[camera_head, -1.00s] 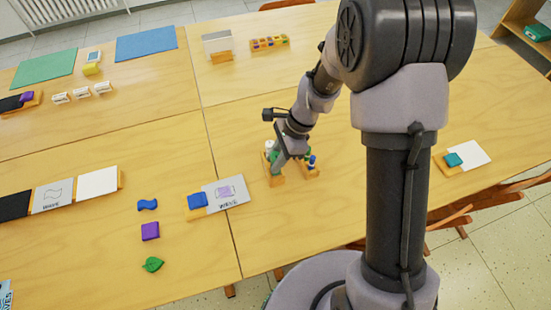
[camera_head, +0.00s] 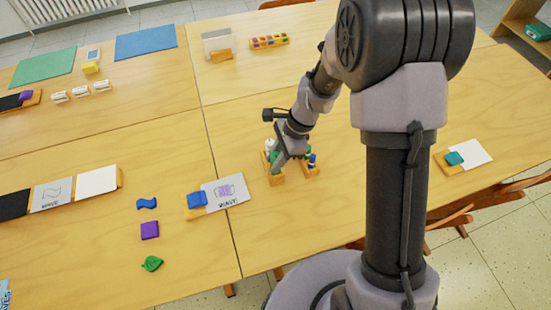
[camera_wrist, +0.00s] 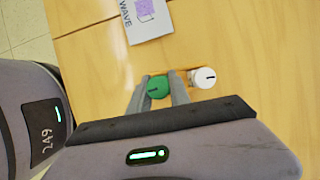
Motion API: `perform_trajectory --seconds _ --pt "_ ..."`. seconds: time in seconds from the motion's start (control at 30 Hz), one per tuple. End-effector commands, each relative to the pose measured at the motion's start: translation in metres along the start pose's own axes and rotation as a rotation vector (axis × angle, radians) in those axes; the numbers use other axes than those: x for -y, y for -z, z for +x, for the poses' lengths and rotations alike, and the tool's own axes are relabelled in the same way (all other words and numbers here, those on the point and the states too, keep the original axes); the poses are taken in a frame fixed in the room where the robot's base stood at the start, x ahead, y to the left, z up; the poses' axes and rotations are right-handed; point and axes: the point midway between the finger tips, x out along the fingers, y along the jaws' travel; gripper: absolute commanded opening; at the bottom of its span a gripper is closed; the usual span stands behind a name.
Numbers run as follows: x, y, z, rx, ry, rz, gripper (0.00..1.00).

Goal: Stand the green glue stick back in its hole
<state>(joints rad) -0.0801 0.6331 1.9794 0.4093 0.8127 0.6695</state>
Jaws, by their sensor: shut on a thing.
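The green glue stick shows as a round green top in the wrist view (camera_wrist: 158,88). My gripper (camera_wrist: 159,92) is shut on it, one finger on each side. In the head view my gripper (camera_head: 280,161) points down at the small wooden holders, and its fingers cover much of them. The left holder (camera_head: 275,180) is under my fingers, and the right one (camera_head: 311,172) is just beside it. A white-capped stick (camera_wrist: 203,78) stands to the right of the green one in the wrist view. Whether the green stick's lower end is in a hole is hidden.
A blue-topped stick (camera_head: 312,159) stands in the right holder, close to my fingers. A grey WAVE card (camera_head: 230,193) and a blue block (camera_head: 197,199) lie to the left. The table between the holders and the far tray (camera_head: 269,42) is clear.

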Motion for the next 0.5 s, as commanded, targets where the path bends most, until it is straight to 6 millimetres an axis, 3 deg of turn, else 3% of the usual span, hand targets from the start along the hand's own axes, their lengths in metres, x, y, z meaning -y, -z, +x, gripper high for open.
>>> perform_trajectory --seconds 0.5 --pt "0.0 0.0031 0.0076 0.0 0.0 0.0 0.0"
